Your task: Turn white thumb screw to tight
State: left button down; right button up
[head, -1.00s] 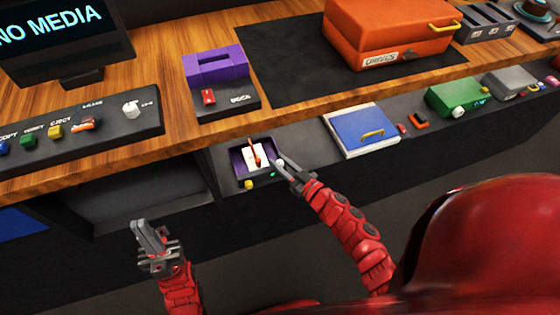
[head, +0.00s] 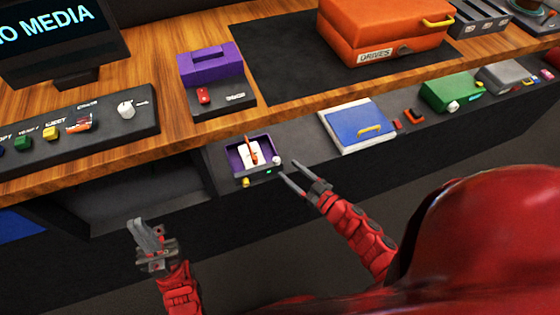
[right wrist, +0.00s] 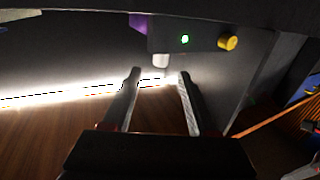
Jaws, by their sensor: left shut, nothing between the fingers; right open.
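How far the screw is turned cannot be told. My left gripper (head: 139,224) is shut and empty, low at the left, away from the panel.
A green light (right wrist: 185,39) and a yellow knob (right wrist: 228,42) sit on the panel's front near the screw. A white piece with an orange lever (head: 251,152) stands in the panel. A blue flap (head: 362,127) lies to the right. The wooden counter edge (head: 200,138) overhangs behind.

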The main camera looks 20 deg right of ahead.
jog(key=v, duration=1)
jog(key=shift+s, duration=0.25)
jog(key=shift+d, duration=0.15)
